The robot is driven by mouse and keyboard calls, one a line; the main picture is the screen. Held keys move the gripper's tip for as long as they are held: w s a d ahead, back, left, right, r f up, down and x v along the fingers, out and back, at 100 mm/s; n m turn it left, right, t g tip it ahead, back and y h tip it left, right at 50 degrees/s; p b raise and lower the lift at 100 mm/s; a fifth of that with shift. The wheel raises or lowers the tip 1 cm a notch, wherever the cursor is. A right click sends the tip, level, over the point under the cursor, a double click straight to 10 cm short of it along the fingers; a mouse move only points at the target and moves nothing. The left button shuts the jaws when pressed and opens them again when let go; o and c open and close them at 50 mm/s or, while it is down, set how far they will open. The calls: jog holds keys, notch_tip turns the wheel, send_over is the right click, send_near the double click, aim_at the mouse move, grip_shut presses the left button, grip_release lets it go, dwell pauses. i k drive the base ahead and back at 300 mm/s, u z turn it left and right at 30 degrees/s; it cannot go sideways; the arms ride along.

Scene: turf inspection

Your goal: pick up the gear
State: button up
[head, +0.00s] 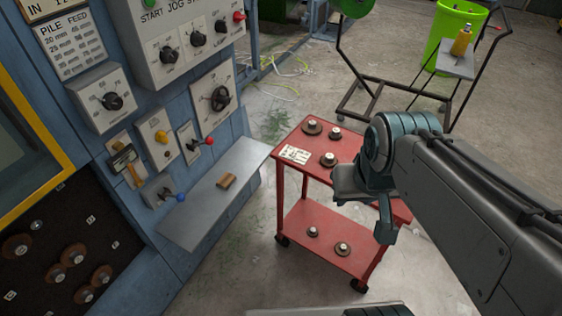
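Several small round gear-like parts with pale hubs are on a red two-shelf cart (300,178). On its top are a brown one (312,127), another at the back edge (335,133) and a third nearer the middle (328,159). On the lower shelf are a small one (312,232) and a larger one (343,248). I cannot tell which is the task's gear. My gripper (384,230) hangs over the cart's right side, right of these parts. Its arm hides part of the cart top. I see no part held, and the finger gap is not clear.
A blue machine with knobs and levers fills the left; its grey ledge (205,205) holds a small brown block (227,181). A dark panel (75,235) carries more round parts. A black-framed trolley (375,95) and green bin (455,35) stand behind.

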aim_at(328, 160)
jog(key=u, duration=1.05)
jog(key=i, duration=1.65)
jog(key=z, duration=2.65)
